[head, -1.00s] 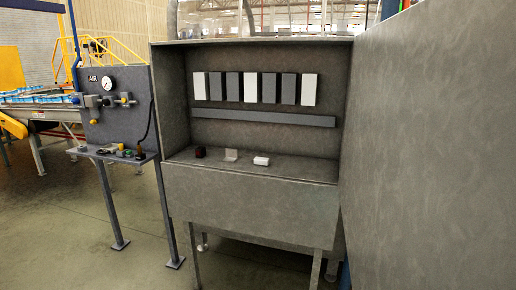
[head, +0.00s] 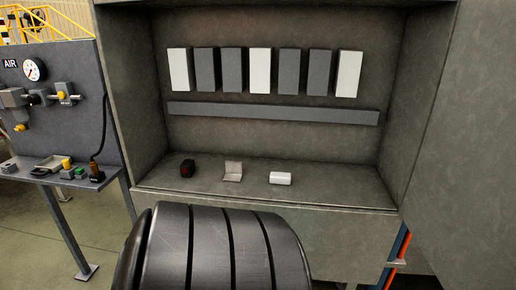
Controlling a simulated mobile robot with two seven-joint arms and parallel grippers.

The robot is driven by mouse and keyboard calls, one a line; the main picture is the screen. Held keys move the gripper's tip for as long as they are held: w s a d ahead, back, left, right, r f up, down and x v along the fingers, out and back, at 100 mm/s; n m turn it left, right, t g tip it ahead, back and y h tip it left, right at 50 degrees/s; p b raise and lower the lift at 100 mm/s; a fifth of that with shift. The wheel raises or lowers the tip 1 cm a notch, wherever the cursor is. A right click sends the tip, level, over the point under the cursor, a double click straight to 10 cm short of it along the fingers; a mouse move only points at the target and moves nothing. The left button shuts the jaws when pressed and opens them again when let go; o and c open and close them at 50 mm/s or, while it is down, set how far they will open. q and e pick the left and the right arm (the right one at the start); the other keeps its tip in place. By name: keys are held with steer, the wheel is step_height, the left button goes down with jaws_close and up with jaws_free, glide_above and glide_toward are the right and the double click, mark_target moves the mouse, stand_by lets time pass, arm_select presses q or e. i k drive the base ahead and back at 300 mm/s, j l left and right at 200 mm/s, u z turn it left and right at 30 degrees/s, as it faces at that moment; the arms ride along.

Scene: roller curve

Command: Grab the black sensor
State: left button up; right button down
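The black sensor (head: 187,168) is a small dark block with a reddish face. It sits upright on the left part of the cabinet's shelf (head: 330,190) in the head view. A light bent bracket (head: 233,171) stands to its right, and a white block (head: 281,178) lies further right. A dark ribbed part of my own arm fills the lower middle of the view, in front of the cabinet. Neither of my grippers shows.
The grey cabinet has side walls and a raised front edge. Several white and grey boxes (head: 260,70) and a long grey bar (head: 270,113) are on its back wall. A side panel with a gauge (head: 34,69) and small shelf stands left. A large grey wall closes the right.

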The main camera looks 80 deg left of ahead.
mark_target(188, 169)
steer(key=j+u, duration=0.15)
steer(key=j, duration=0.3)
steer(key=i+j+u, duration=0.15)
steer(key=j, duration=0.25)
steer(key=j+u, duration=0.15)
steer(key=j, duration=0.3)
steer(key=i+j+u, duration=0.15)
steer(key=j, duration=0.25)
